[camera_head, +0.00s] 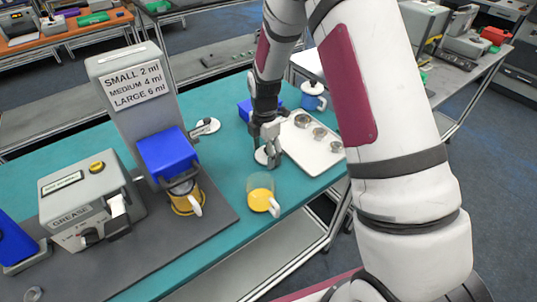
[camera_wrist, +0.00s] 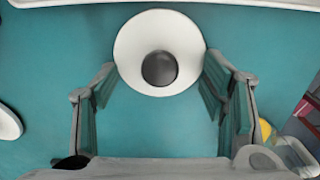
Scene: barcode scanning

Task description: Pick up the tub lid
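A round white lid (camera_wrist: 138,40) with a dark knob (camera_wrist: 159,68) lies flat on the teal table. In the wrist view it sits between and just beyond the tips of my gripper (camera_wrist: 160,80), whose two fingers are spread wide with nothing held. In the head view my gripper (camera_head: 268,148) points down over this lid (camera_head: 261,157) and partly hides it. Whether the fingertips touch the lid cannot be told.
A white tray (camera_head: 318,165) with small metal rounds lies to the right. The grease dispenser (camera_head: 92,205) stands at left.

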